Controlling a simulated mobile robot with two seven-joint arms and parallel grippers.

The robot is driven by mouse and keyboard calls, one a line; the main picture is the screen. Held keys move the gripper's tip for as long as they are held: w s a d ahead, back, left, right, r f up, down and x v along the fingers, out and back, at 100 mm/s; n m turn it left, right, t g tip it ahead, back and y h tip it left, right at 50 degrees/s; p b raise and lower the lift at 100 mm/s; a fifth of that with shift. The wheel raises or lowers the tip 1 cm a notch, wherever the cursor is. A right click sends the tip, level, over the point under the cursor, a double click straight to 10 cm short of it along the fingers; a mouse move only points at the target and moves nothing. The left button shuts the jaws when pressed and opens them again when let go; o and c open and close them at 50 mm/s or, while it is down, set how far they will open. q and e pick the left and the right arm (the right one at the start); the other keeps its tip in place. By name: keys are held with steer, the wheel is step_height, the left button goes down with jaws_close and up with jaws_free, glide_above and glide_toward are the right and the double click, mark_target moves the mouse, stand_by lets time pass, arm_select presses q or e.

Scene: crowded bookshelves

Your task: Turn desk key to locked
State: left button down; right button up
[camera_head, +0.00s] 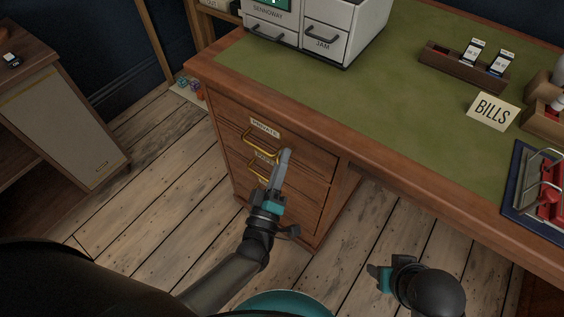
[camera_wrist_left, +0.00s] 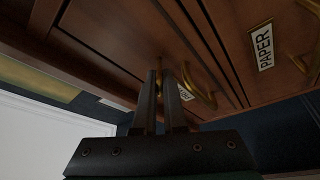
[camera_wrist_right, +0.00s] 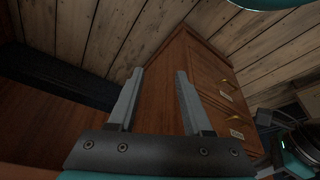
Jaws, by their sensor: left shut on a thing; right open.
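The wooden desk (camera_head: 400,171) has a drawer front with a label reading "PRIVATE" (camera_head: 265,128) and a brass handle (camera_head: 262,141). My left gripper (camera_head: 284,158) reaches up to the upper drawer front, right of the handle. In the left wrist view its fingers (camera_wrist_left: 168,78) are close together around a small brass piece, which looks like the desk key (camera_wrist_left: 158,66), at the drawer face. The key's angle is mostly hidden by the fingers; in the head view the gripper covers it. My right gripper (camera_wrist_right: 157,85) is open and empty, in front of the desk's side.
A second drawer with a brass handle (camera_head: 258,170) lies below. The wooden floor (camera_head: 140,190) left of the desk is mostly clear.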

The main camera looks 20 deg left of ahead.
arm_select(q)
steer(key=m+h+b, duration=0.1)
steer(key=m, duration=0.2)
steer(key=shift+w+m+t, duration=0.1)
steer(key=shift+m+t, duration=0.2)
steer(key=shift+t, duration=0.1)
steer(key=m+h, duration=0.2)
steer(key=m, duration=0.3)
steer(key=shift+h+b, duration=0.4)
steer(key=m+h, duration=0.2)
steer(key=m, duration=0.2)
steer(key=shift+m+h, duration=0.8)
steer(key=shift+m, duration=0.5)
arm_select(e)
steer(key=shift+t, duration=0.6)
steer(key=shift+r, duration=2.55)
steer(key=shift+w+a, duration=0.1)
steer(key=shift+a, duration=0.05)
steer(key=shift+f, duration=0.1)
arm_select(q)
steer(key=c, duration=1)
jaws_free()
